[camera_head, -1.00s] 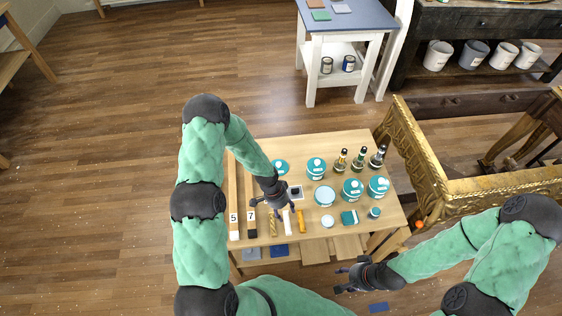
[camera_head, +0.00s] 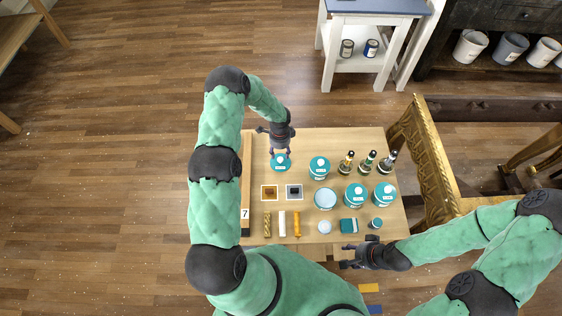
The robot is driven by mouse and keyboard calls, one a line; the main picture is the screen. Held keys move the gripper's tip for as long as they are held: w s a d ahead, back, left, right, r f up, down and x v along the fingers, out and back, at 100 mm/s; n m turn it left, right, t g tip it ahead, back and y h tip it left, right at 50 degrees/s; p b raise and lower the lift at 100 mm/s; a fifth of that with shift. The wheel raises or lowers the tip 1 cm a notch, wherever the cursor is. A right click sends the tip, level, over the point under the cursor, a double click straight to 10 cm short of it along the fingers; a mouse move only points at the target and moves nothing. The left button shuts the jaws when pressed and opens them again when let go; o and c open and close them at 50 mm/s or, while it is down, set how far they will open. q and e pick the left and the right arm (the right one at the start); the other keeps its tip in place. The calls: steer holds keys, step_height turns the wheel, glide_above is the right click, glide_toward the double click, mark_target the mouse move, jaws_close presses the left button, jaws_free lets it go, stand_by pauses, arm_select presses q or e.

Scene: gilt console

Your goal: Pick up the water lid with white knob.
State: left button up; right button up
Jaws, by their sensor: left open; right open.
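A round teal lid (camera_head: 280,164) with a white knob and white lettering lies flat on the back left of the light wooden table (camera_head: 345,140). My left gripper (camera_head: 279,151) is open, fingers pointing down, right at the lid's far edge. Its fingers cover part of the lid, and I cannot tell whether they touch it. My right gripper (camera_head: 345,257) is open and empty at the table's front edge. Similar teal-topped tubs stand on the right: one (camera_head: 319,167), another (camera_head: 355,193) and a third (camera_head: 384,193). A pale blue-topped tub (camera_head: 325,198) is among them.
Several bottles (camera_head: 366,162) stand at the back right. Two small square dishes (camera_head: 293,191) and several short sticks (camera_head: 282,223) lie in front of the lid. A long wooden bar (camera_head: 246,185) marked 7 lines the left edge. A gilt frame (camera_head: 430,160) stands close on the right.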

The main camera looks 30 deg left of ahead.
mark_target(280, 159)
arm_select(q)
steer(key=shift+d+f+b, duration=0.1)
steer(key=shift+f+b, duration=0.2)
steer(key=shift+f, duration=2.65)
jaws_close()
